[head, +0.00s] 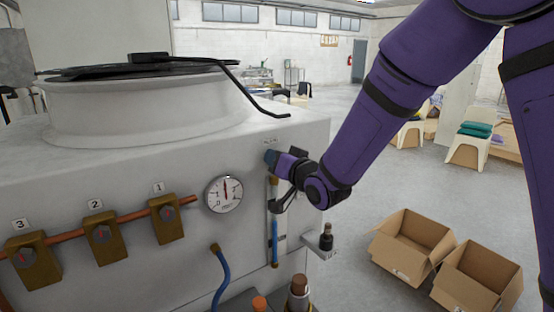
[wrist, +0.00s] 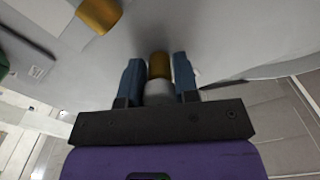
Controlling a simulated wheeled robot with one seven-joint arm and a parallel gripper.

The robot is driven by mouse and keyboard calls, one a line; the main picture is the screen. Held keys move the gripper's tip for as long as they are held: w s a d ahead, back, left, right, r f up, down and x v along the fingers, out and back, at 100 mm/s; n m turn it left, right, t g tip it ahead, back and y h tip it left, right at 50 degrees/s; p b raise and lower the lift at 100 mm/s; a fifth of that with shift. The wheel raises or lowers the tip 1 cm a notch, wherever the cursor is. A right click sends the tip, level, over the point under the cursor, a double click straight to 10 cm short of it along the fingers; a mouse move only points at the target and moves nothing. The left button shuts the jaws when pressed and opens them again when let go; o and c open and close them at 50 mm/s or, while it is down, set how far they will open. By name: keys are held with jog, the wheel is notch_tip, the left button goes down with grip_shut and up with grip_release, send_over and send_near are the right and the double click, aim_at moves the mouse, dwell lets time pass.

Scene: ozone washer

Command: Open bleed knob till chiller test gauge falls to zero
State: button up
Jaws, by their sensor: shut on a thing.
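The test gauge (head: 224,194) is a round white dial on the front of the white washer, with its needle pointing about straight up. My gripper (head: 271,157) is against the washer's front, to the right of and above the gauge. In the wrist view my gripper (wrist: 159,78) has its two blue fingers on either side of a small knob (wrist: 158,66) with a brass-coloured part and a grey part. The fingers are shut on this knob. In the head view the knob is hidden behind the fingers.
Several brass valves, such as the one marked 1 (head: 165,219), sit on a copper pipe left of the gauge. A blue vertical tube (head: 274,240) runs below my gripper. A dark bottle (head: 326,237) stands on a small side ledge. Open cardboard boxes (head: 412,243) are on the floor at right.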

jog(key=m, duration=0.7)
jog(key=shift+d, duration=0.1)
jog(key=m, duration=0.7)
jog(key=shift+f, duration=0.1)
dwell(0.5)
jog(key=o, duration=0.9)
jog(key=v, duration=1)
jog(key=shift+s+d, duration=0.25)
jog(key=shift+s, duration=0.05)
